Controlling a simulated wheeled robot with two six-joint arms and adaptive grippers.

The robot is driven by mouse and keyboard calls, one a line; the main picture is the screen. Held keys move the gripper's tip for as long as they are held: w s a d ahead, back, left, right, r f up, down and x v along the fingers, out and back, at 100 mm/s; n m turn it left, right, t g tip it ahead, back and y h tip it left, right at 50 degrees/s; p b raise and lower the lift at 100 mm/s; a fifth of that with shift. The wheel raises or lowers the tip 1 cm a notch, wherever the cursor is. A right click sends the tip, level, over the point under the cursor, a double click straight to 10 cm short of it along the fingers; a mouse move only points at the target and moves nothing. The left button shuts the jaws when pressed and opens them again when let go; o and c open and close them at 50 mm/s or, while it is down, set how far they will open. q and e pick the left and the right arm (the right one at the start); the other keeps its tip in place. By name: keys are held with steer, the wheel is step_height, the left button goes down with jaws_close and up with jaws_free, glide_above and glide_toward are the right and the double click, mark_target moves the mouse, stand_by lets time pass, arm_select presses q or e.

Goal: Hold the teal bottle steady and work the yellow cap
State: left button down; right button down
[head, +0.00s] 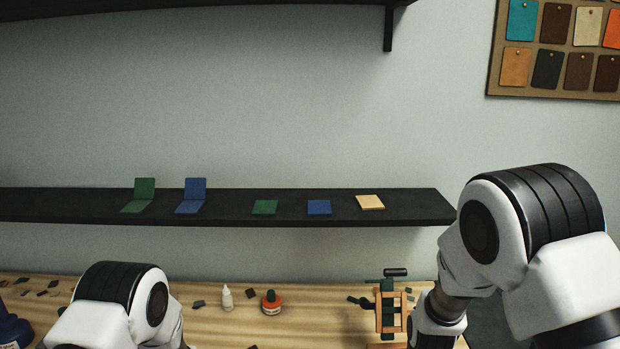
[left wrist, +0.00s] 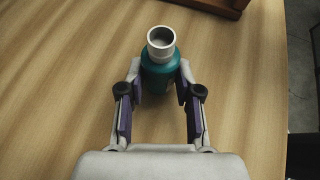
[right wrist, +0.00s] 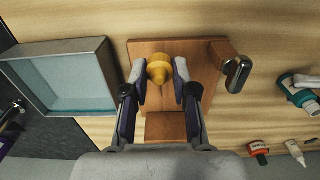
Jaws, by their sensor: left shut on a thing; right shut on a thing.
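The teal bottle (left wrist: 158,76) stands in the left wrist view with its pale, uncapped round neck (left wrist: 161,43) facing the camera. My left gripper (left wrist: 162,82) is shut around its body, one finger on each side. The yellow cap (right wrist: 159,68) is in the right wrist view, apart from the bottle. My right gripper (right wrist: 161,78) is shut on it, over a brown wooden board (right wrist: 205,62); I cannot tell whether the cap touches the board. A teal and white shape (right wrist: 300,94) at that view's right edge may be the bottle. Neither gripper shows in the head view.
A grey-rimmed tray (right wrist: 62,46) lies left of the board, and a metal-ended handle (right wrist: 236,72) is on its right. A black shelf (head: 270,190) crosses the wall.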

arm_select(q)
steer(key=c, duration=1.7)
jaws_free()
jaws_close()
steer(key=shift+f+b, duration=0.15)
steer(key=shift+b, duration=0.2)
arm_select(e)
steer(key=shift+f, duration=0.3)
arm_select(q)
steer(key=o, duration=1)
jaws_free()
